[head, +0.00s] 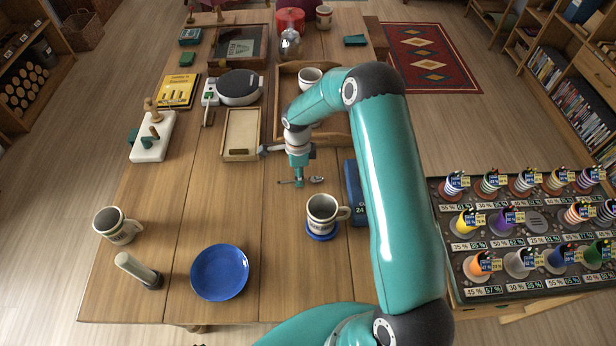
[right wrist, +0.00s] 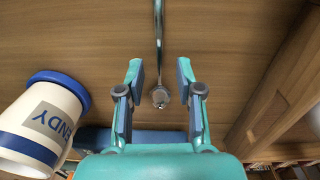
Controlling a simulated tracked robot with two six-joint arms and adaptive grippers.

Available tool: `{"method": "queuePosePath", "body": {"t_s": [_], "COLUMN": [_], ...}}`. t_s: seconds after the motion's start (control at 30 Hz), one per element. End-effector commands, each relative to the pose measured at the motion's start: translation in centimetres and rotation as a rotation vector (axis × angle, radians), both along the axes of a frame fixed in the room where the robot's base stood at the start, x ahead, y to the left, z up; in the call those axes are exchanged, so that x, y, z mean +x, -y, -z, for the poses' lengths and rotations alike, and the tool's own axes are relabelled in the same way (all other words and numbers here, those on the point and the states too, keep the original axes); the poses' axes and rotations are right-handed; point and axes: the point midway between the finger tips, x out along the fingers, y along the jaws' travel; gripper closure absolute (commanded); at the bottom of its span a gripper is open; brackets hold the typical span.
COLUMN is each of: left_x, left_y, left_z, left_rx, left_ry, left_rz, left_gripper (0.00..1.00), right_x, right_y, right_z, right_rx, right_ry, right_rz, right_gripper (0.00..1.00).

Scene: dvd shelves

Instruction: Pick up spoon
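A small metal spoon (head: 317,179) lies on the wooden table, its bowl end to the right of my right gripper (head: 299,184) in the head view. The gripper points down over the spoon and hides its middle. In the right wrist view the spoon (right wrist: 158,35) runs between the two fingers of the right gripper (right wrist: 159,75), with its rounded end (right wrist: 160,97) between them. The fingers are apart, with a gap on each side of the spoon. I cannot tell how high the fingertips are above the table. My left gripper is not in view.
A blue box (head: 355,192) lies just right. A wooden tray (head: 284,105) is behind. The table left of the spoon is clear.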

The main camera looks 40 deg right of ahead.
Motion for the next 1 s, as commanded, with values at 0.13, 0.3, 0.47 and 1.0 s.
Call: {"method": "queuePosePath", "body": {"t_s": [0.13, 0.3, 0.47, 1.0], "left_x": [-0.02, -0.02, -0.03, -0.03], "left_y": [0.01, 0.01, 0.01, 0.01], "left_z": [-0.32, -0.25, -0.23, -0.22], "left_rx": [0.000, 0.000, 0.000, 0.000], "left_ry": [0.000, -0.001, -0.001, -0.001], "left_rz": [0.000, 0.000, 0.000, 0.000], "left_gripper": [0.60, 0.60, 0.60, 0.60], "right_x": [-0.05, -0.04, -0.04, 0.00], "right_y": [0.01, 0.02, 0.01, -0.01], "right_z": [0.98, 1.06, 1.04, 0.96], "right_rx": [-0.001, -0.001, -0.001, -0.001], "right_ry": [0.001, 0.001, 0.001, 0.001], "right_rz": [0.000, 0.001, 0.000, 0.000], "right_gripper": [0.64, 0.64, 0.86, 1.00]}}
